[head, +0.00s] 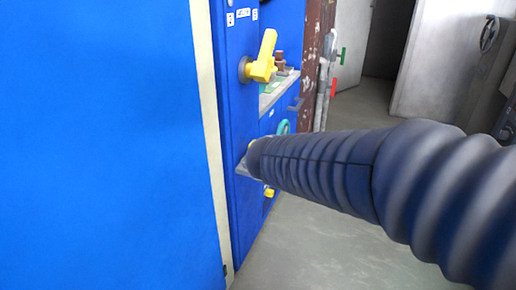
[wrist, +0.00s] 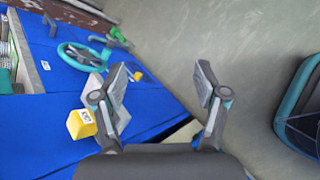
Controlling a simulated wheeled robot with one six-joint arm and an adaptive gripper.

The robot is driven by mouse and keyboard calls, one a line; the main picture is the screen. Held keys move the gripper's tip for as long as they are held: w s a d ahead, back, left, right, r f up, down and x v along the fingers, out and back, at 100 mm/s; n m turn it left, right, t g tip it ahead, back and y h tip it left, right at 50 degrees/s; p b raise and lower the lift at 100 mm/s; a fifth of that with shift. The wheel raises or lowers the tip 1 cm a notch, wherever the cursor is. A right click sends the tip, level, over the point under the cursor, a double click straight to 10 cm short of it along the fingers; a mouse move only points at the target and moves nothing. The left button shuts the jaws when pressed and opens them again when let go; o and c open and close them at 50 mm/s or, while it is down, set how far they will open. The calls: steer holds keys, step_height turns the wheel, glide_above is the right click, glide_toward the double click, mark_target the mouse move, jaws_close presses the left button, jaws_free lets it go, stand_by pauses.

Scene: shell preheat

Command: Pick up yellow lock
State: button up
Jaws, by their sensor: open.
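In the wrist view a yellow block with a white label (wrist: 82,124), which looks like the yellow lock, shows against the blue cabinet front at the left, outside my left finger. A smaller yellow piece with a pale mark (wrist: 137,76) lies farther off, just right of the left fingertip; I cannot tell which of the two is the lock. My gripper (wrist: 161,86) is open, with nothing between its fingers. In the head view my dark ribbed arm hides the gripper. A small yellow part (head: 269,192) shows below the arm's end on the cabinet.
A large yellow handle (head: 262,62) juts from the blue cabinet (head: 110,140). A teal handwheel (wrist: 84,57) and a green part (wrist: 117,35) stand beyond my left finger. Red and green handles are farther back.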

steer(key=w+a+f+n+t+y, duration=0.1)
steer(key=w+a+n+t, duration=0.1)
steer(key=w+a+n, duration=0.35)
steer(key=w+a+n+t+y, duration=0.1)
steer(key=w+a+n+t, duration=0.2)
steer(key=a+n, duration=0.55)
steer(key=w+f, duration=0.1)
steer(key=w, duration=0.1)
steer(key=w+m, duration=0.1)
steer(key=w, duration=0.1)
steer(key=w+f+m, duration=0.1)
steer(key=w, duration=0.2)
steer(key=shift+f+p, duration=0.35)
steer(key=shift+p, duration=0.05)
steer(key=c, duration=1.3)
